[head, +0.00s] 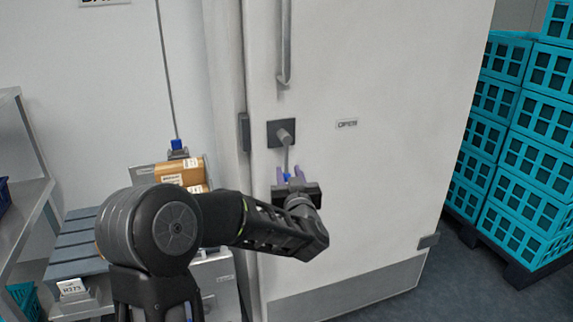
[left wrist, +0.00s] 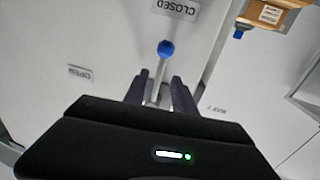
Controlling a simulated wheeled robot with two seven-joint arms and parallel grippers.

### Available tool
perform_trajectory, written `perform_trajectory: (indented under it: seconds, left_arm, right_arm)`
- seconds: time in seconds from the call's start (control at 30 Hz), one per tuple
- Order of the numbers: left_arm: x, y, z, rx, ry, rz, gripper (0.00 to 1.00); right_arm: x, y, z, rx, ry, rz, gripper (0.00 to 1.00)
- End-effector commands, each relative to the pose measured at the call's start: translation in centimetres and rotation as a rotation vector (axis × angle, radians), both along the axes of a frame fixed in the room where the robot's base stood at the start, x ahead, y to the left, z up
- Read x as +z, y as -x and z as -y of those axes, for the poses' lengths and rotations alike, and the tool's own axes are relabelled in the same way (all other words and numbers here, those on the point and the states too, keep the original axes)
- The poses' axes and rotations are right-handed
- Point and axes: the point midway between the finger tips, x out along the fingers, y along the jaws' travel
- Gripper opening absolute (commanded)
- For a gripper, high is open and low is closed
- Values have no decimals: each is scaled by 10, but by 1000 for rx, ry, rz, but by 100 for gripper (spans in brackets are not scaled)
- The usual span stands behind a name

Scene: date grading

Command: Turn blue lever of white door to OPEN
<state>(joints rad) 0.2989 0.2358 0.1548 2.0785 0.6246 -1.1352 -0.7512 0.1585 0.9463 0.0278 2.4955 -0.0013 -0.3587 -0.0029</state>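The white door (head: 400,60) fills the middle of the head view. Its lever is a grey rod (head: 285,155) on a dark square plate (head: 283,134), hanging straight down with a blue knob (head: 287,177) at its end. My left gripper (head: 290,176) is at the knob, its two fingers apart on either side of the lever. In the left wrist view the rod runs between the open fingers (left wrist: 160,82), with the blue knob (left wrist: 166,48) beyond the tips. A CLOSED label (left wrist: 175,7) lies near the knob; an OPEN label (head: 347,124) is right of the plate. My right gripper is not seen.
A vertical handle (head: 285,45) is above the lever. Cardboard boxes (head: 182,173) and a grey slatted stand (head: 80,240) are at left. Teal crates (head: 535,160) are stacked on a dark pallet at right. The door face right of the lever is clear.

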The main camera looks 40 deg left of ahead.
Motion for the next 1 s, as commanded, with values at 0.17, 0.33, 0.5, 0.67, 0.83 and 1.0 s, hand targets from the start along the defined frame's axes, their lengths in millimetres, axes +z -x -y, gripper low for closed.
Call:
perform_trajectory:
  seconds: [0.17,0.33,0.5,0.67,0.83,1.0]
  left_arm:
    - [0,-21,-21,2,0,-1,32]
    - [0,-35,-34,1,1,-1,32]
    - [0,-39,-38,-1,0,0,32]
    - [0,-39,-38,-1,0,0,32]
    - [0,-39,-37,-1,0,0,20]
    - [0,-39,-37,-1,0,0,6]
  right_arm:
    - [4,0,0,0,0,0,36]
    - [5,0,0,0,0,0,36]
    - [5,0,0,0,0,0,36]
    - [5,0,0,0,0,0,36]
    - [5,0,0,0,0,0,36]
    - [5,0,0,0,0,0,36]
